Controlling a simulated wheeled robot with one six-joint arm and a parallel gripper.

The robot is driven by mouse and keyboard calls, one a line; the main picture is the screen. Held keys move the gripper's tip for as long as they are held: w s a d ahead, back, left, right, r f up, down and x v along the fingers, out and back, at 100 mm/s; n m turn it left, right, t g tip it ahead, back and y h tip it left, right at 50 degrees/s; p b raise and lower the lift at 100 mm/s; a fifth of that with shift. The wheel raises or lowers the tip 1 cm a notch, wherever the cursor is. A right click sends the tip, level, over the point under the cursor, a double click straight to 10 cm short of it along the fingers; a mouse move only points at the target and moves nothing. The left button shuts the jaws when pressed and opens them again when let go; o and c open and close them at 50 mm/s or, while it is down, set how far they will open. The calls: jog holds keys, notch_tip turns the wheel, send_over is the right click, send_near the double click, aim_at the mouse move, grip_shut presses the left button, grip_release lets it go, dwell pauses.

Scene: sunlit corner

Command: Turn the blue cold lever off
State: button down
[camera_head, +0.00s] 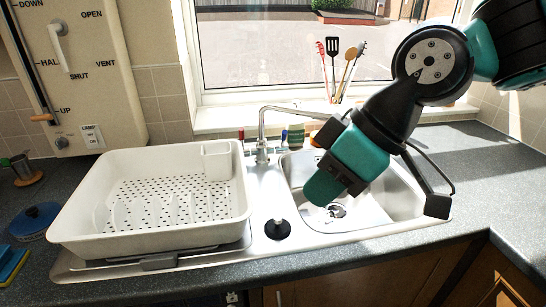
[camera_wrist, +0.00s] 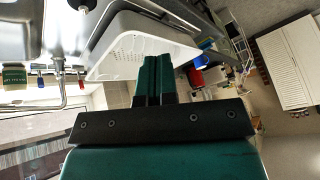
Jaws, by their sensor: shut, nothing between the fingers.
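The blue cold lever (camera_head: 284,136) stands at the right side of the chrome tap (camera_head: 262,150), behind the sink. It looks roughly upright. The red lever (camera_head: 241,135) is at the tap's left. In the wrist view, turned over, the blue lever (camera_wrist: 40,83) and red lever (camera_wrist: 82,85) show at the left, either side of the spout (camera_wrist: 62,92). My gripper (camera_head: 322,190) is over the sink bowl, right of and nearer than the blue lever, apart from it. Its green fingers are together and empty, as the wrist view also shows (camera_wrist: 154,62).
A white drying rack (camera_head: 85,225) fills the left drainer. A black plug (camera_head: 277,229) sits on the sink's front ledge. A green-labelled container (camera_head: 296,138) stands close to the right of the blue lever. Utensils (camera_head: 340,70) stand on the windowsill. The right worktop (camera_head: 490,190) is clear.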

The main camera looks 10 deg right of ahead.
jog(key=w+a+f+n+t+y+b, duration=0.1)
jog(key=w+f+n+t+b, duration=0.15)
jog(key=w+f+b, duration=0.35)
jog(key=w+f+n+t+y+b, duration=0.1)
jog(key=w+f+n+y+b, duration=0.15)
jog(key=w+b, duration=0.35)
jog(key=n+t+y+b, duration=0.3)
jog(key=n+t+b, duration=0.9)
jog(key=b, duration=0.9)
send_near(282, 141)
jog(key=s+r, duration=0.3)
jog(key=s, duration=0.1)
jog(key=p+x, duration=0.2)
jog(key=x, duration=0.6)
jog(key=shift+w, duration=0.5)
jog(key=shift+r+g+h, duration=0.15)
jog(key=shift+g+h, duration=0.1)
